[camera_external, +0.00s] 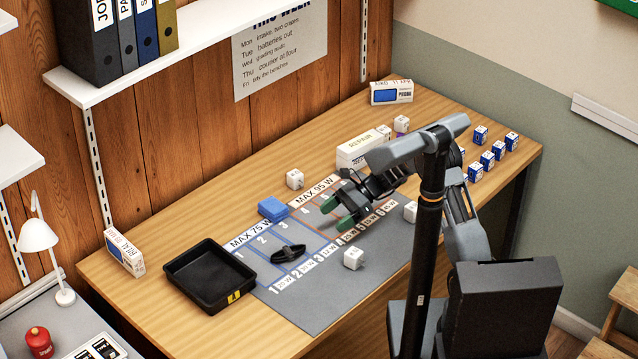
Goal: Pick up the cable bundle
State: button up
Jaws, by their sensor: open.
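The cable bundle (288,253) is a small black loop. It lies on the grey mat (318,312), on the blue-lined part marked MAX 75 W, near slots 1 and 2. My gripper (338,213) has green fingertips and is open. It is above the mat near the MAX 95 W part, to the right of and farther back than the cable bundle, apart from it. Nothing shows between the fingertips.
A black tray (210,270) stands left of the mat. A blue block (273,208) sits at the mat's back edge. White chargers (353,257) (294,179) stand around. A REPAIR box (362,147) and small blue-white boxes (487,160) are farther right. The table's front left is clear.

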send_near(290, 249)
jog(key=shift+s+a+f+y, duration=0.15)
jog(key=shift+s+a+f, duration=0.1)
jog(key=shift+a+f, duration=0.15)
jog(key=shift+s+a+f+y, duration=0.15)
jog(key=shift+s+a+f, duration=0.1)
jog(key=shift+a, duration=0.3)
jog(key=shift+p+x, duration=0.65)
jog(key=shift+x, duration=2.75)
jog(key=shift+d, duration=0.1)
jog(key=c, duration=1)
